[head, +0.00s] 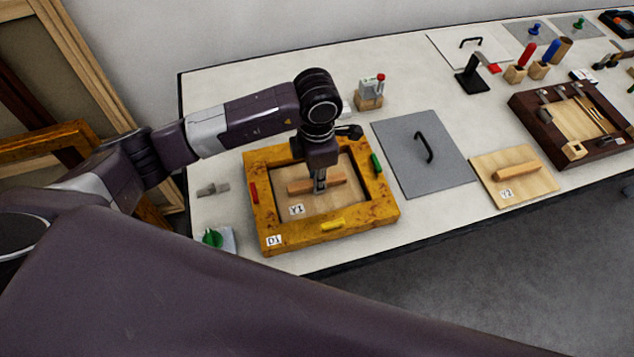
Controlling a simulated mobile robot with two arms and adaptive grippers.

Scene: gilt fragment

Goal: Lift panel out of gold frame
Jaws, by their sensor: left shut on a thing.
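The gold frame (384,212), labelled D1, lies flat on the table. A light wooden panel (325,205), labelled Y1, is inside its opening. The panel has a wooden bar handle (299,187) across its middle. My left gripper (320,186) points down over the panel and is shut on this handle; the fingertips partly hide the handle's middle. I cannot tell whether the panel is raised from the frame's bed. Red (254,192), green (376,163) and yellow (333,225) tabs sit on the frame's sides. My right gripper is not in view.
Right of the frame lie a grey plate (405,165) with a black handle and a wooden panel Y2 (527,190). A small red-topped device (370,92) stands behind. A dark tray (530,120) is at right. Bare table (240,100) shows at the back left.

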